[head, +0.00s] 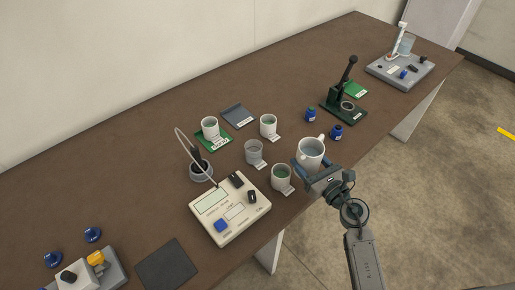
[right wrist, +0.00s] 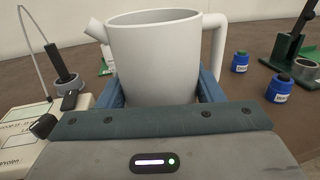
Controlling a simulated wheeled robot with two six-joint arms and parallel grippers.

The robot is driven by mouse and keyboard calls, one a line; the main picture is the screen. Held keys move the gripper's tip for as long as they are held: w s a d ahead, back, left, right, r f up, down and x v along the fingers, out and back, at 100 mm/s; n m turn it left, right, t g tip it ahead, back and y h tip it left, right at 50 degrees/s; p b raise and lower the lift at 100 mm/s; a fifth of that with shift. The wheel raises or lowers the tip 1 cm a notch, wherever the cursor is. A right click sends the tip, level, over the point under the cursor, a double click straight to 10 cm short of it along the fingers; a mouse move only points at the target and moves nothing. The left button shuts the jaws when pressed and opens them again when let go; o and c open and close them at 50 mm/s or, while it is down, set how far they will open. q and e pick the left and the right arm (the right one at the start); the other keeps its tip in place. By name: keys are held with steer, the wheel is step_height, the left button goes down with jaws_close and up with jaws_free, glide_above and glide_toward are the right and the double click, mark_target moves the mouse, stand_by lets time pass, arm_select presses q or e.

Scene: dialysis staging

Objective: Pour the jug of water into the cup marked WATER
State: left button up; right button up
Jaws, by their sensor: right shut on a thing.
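The white jug (head: 311,149) is upright near the table's front edge, with water-like liquid inside. My right gripper (head: 317,172) is shut around its body; I cannot tell if its base touches the table. In the right wrist view the jug (right wrist: 155,60) has its spout at the left and its handle at the right. Several small labelled cups stand left of it: a front cup with greenish contents (head: 281,177), a clear grey middle cup (head: 254,152), a back white cup (head: 268,125), and a white cup (head: 210,127) on a green mat. Which label reads WATER is too small to tell.
A cream meter (head: 230,209) with a probe stand (head: 200,171) is left of the cups. Blue bottles (head: 336,132) and a dark green press (head: 344,108) stand right of the jug. The table's back left is clear.

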steer(key=w+a+r+n+g+y+b, duration=0.1)
steer(key=w+a+n+g+y+b, duration=0.2)
steer(key=w+a+n+g+y, duration=0.3)
steer(key=shift+w+a+n+g+y+b, duration=0.4)
steer(key=shift+w+a+g+y, duration=0.35)
steer(key=shift+w+a, duration=2.2)
steer(key=shift+w+d, duration=0.5)
